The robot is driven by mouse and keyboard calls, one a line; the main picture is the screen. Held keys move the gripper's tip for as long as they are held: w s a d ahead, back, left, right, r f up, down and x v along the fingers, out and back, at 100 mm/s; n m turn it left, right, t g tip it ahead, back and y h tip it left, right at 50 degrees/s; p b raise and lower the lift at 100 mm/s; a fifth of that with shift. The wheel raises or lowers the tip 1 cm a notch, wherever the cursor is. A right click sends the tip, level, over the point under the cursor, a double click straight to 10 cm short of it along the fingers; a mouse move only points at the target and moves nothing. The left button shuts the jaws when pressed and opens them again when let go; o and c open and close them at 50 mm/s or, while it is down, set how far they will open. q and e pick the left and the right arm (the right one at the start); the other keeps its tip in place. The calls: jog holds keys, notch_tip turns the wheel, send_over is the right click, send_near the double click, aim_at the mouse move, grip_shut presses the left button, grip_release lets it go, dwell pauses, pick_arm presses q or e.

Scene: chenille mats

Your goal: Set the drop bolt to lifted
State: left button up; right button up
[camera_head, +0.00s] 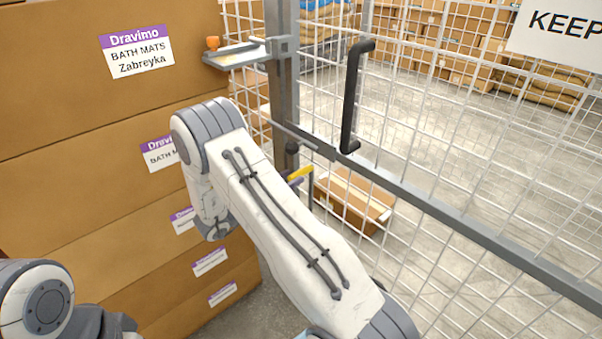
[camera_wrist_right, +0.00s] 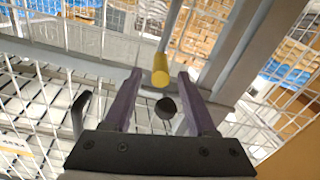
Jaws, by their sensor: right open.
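The drop bolt shows by its yellow grip (camera_head: 300,173), low on the mesh gate beside the grey post, with a thin grey rod at its right end. My right arm hides part of this area. In the right wrist view the yellow grip (camera_wrist_right: 160,72) lies between the tips of my right gripper (camera_wrist_right: 160,80), with a gap on both sides. The purple fingers are open and hold nothing. In the head view only a bit of a purple finger (camera_head: 295,183) shows, just under the grip. The bolt's lower end is hidden. My left gripper is out of the picture.
A black pull handle (camera_head: 353,95) stands on the gate above the grey crossbar (camera_head: 440,205). Stacked cartons (camera_head: 60,130) rise close on the left. A carton (camera_head: 355,200) lies behind the mesh.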

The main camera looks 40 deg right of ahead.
jog(key=shift+s+a, duration=0.15)
jog(key=shift+a, duration=1.65)
jog(key=shift+s+d, duration=0.1)
